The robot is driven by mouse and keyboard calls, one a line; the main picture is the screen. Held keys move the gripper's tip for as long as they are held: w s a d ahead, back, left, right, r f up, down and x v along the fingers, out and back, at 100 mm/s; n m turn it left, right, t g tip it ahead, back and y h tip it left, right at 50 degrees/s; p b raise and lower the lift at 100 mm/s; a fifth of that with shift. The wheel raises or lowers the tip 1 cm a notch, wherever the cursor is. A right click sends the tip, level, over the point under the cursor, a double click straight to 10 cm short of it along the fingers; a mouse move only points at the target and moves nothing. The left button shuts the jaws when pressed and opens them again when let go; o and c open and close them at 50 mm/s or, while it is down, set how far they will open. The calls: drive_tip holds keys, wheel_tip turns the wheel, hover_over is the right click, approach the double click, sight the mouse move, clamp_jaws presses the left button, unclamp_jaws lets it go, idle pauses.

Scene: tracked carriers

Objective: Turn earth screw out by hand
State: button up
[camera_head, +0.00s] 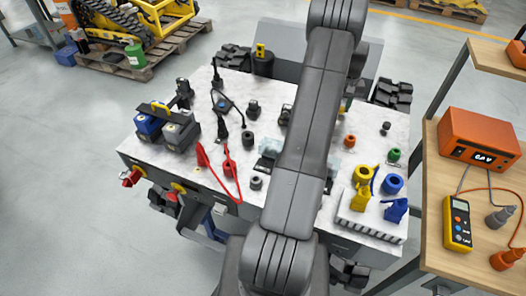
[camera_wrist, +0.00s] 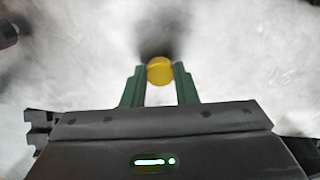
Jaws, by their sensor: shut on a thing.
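In the wrist view, my gripper (camera_wrist: 159,76) has its two green fingers on either side of a small round yellow head (camera_wrist: 159,69), seemingly the earth screw. The fingers are shut on it. The pale worktop behind is blurred, with a dark shadow just beyond the head. I cannot tell whether the screw is still seated or clear of the surface. In the head view, my arm crosses the middle of the picture and the gripper and the screw cannot be made out.
The marbled worktop (camera_head: 228,170) of the tracked carrier holds blue-and-black batteries (camera_head: 150,126), red clamp leads (camera_head: 229,163), yellow and blue rings (camera_head: 392,183) and a white tray (camera_head: 368,225). At right, a wooden bench (camera_head: 440,195) bears an orange box (camera_head: 482,137) and a yellow meter (camera_head: 459,222).

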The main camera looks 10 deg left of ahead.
drive_tip(key=n, duration=0.4)
drive_tip(key=shift+n, duration=0.3)
drive_tip(key=n, duration=0.2)
drive_tip(key=shift+n, duration=0.3)
drive_tip(key=n, duration=0.7)
drive_tip(key=shift+f, duration=0.1)
drive_tip(key=o, duration=0.8)
